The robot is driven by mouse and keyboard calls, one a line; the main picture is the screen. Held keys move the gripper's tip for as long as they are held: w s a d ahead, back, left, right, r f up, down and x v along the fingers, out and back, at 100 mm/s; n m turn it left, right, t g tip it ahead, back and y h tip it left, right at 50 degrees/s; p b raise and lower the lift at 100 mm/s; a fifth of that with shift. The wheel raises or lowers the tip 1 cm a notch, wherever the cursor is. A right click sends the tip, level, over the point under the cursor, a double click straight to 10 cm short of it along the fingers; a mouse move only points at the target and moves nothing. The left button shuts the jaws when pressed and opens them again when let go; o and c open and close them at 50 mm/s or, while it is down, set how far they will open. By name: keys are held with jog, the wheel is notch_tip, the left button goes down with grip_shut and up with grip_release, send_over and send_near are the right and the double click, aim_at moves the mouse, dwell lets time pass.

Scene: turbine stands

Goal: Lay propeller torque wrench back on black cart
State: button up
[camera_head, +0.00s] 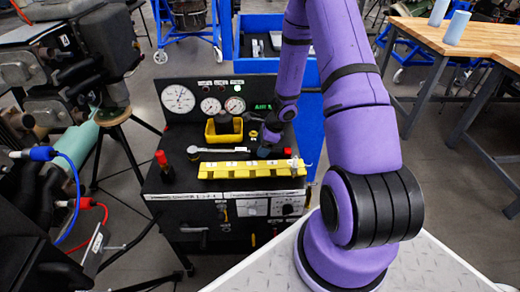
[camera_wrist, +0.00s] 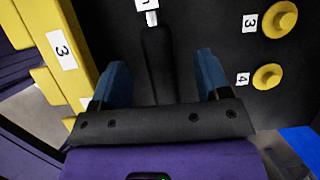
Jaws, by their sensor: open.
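The torque wrench (camera_head: 215,150) lies on the black top of the cart (camera_head: 165,182), its silver shaft pointing left in the head view. In the wrist view its black handle (camera_wrist: 157,60) runs between my two blue fingers, with a gap on each side. My gripper (camera_wrist: 161,72) is open around the handle and not closed on it. In the head view my gripper (camera_head: 265,147) is low over the cart's right part, partly hidden by my wrist, and covers the handle end.
A yellow numbered rack (camera_head: 250,169) runs along the cart's front. A yellow bin (camera_head: 224,130) and a gauge panel (camera_head: 205,95) stand behind. A red-handled tool (camera_head: 161,160) stands at left. Yellow numbered knobs (camera_wrist: 280,20) lie right of the handle.

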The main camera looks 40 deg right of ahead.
jog(key=shift+v, duration=1.55)
jog(key=shift+w+r, duration=0.1)
jog(key=shift+r, duration=0.05)
jog(key=s+a+r+n, duration=0.1)
jog(key=a+r+n, duration=0.3)
jog(key=r, duration=0.5)
jog(key=s+a+r+n, duration=0.1)
jog(key=a+r+n, duration=0.35)
jog(key=r, duration=0.55)
jog(key=s+a+r+n, duration=0.25)
jog(key=r+n, duration=0.25)
jog(key=r, duration=0.4)
jog(key=s+a+r+n+t+h, duration=0.1)
jog(key=s+r+n, duration=0.4)
jog(key=s, duration=0.5)
jog(key=s+a+r+n+t+h, duration=0.1)
jog(key=s+a+r+n+h, duration=0.2)
jog(key=s+r+n, duration=0.3)
jog(key=shift+s+a+r+t, duration=0.3)
jog(key=shift+s+r, duration=1.4)
jog(key=shift+s, duration=0.5)
